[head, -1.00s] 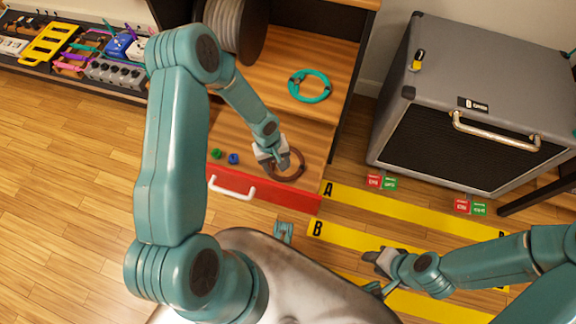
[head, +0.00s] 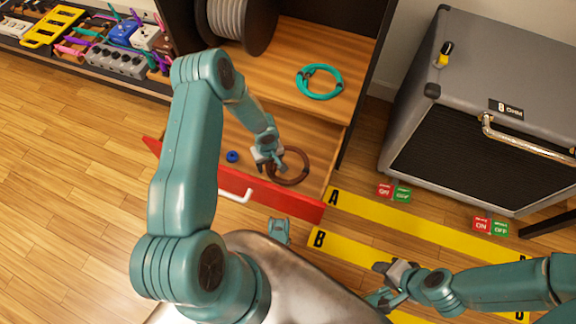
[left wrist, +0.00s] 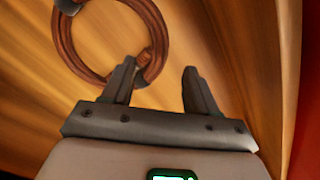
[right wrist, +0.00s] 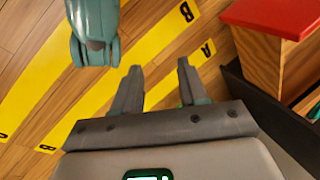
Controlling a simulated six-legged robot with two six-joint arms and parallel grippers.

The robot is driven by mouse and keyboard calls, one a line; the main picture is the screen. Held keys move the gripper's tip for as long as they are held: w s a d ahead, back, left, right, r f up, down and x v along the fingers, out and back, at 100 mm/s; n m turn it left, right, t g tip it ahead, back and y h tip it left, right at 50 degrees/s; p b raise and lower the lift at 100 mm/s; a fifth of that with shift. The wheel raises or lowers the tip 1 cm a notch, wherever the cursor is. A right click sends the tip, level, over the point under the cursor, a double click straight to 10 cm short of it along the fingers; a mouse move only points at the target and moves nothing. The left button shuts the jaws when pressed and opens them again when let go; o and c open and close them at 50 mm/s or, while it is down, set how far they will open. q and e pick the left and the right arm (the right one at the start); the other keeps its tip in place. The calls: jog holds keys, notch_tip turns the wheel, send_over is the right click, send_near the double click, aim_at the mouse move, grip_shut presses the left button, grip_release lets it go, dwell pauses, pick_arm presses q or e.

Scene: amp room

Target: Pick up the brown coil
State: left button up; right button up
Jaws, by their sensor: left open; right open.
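The brown coil (head: 305,171) lies in the open drawer with the red front (head: 283,200). It also shows in the left wrist view (left wrist: 68,48) as a ring, partly beyond the top edge. My left gripper (head: 268,163) is open over the drawer, at the left edge of the coil. In the left wrist view, the left finger of my left gripper (left wrist: 158,78) overlaps the coil's rim and the right finger is over bare wood. Contact cannot be told. My right gripper (head: 383,268) is open and empty over the floor; it also shows in the right wrist view (right wrist: 160,80).
A small blue knob (head: 232,156) lies in the drawer. A teal coil (head: 320,97) sits on the shelf above, near a large cable reel (head: 238,22). A grey amplifier (head: 470,130) stands at right. Yellow floor strips (head: 430,229) and red and green tiles lie between.

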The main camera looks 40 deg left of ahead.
pick_arm(q)
notch_tip(320, 180, down, 5)
jog(key=b, duration=0.2)
jog(key=shift+w+a+f+b, duration=0.1)
jog(key=shift+w+f+b, duration=0.1)
jog(key=shift+b, duration=0.1)
jog(key=shift+r, duration=0.1)
pick_arm(e)
jog(key=shift+w+d+f+t, duration=0.15)
jog(key=shift+w+f, duration=0.25)
jog(key=shift+f, duration=0.25)
jog(key=shift+w+f+t, duration=0.15)
jog(key=shift+w+f, duration=0.25)
jog(key=shift+f, duration=0.2)
pick_arm(q)
grip_shut()
